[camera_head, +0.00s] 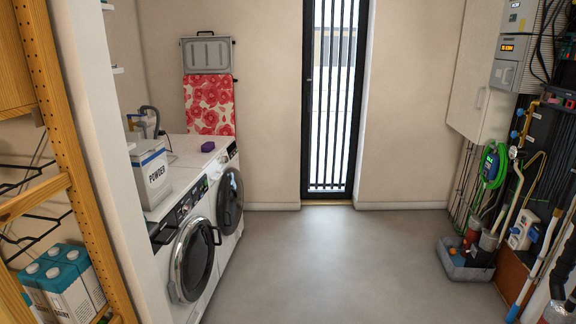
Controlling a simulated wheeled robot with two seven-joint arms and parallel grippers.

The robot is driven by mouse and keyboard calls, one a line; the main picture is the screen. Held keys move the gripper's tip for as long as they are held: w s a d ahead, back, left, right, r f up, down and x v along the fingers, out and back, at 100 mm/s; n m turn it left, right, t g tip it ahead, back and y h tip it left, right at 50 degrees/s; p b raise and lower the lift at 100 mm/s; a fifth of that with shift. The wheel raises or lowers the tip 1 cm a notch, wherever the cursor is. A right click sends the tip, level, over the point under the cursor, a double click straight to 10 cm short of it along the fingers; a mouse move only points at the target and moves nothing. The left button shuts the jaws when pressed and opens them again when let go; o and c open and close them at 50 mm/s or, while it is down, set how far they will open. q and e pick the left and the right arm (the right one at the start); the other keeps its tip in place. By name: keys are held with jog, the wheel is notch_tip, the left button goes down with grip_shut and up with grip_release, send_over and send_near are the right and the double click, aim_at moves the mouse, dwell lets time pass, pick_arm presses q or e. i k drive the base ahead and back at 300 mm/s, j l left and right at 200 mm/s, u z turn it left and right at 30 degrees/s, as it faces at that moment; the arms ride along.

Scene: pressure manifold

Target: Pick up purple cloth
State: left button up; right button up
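A small purple cloth (208,146) lies on top of the far white washing machine, near its front edge. It looks folded or bunched into a small block. Neither of my grippers shows in the head view, so nothing is seen near the cloth.
Two front-loading machines, the near one with its door (192,259) at the front, stand along the left wall. A powder box (153,173) sits on the near machine. A wooden shelf post (75,150) is at left. A grey-blue bin (463,262) stands right. The middle floor is clear.

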aim_at(206, 148)
jog(key=i+u, duration=0.1)
jog(key=i, duration=0.85)
jog(key=i+l+u, duration=0.1)
jog(key=i, duration=0.8)
jog(key=l, duration=0.1)
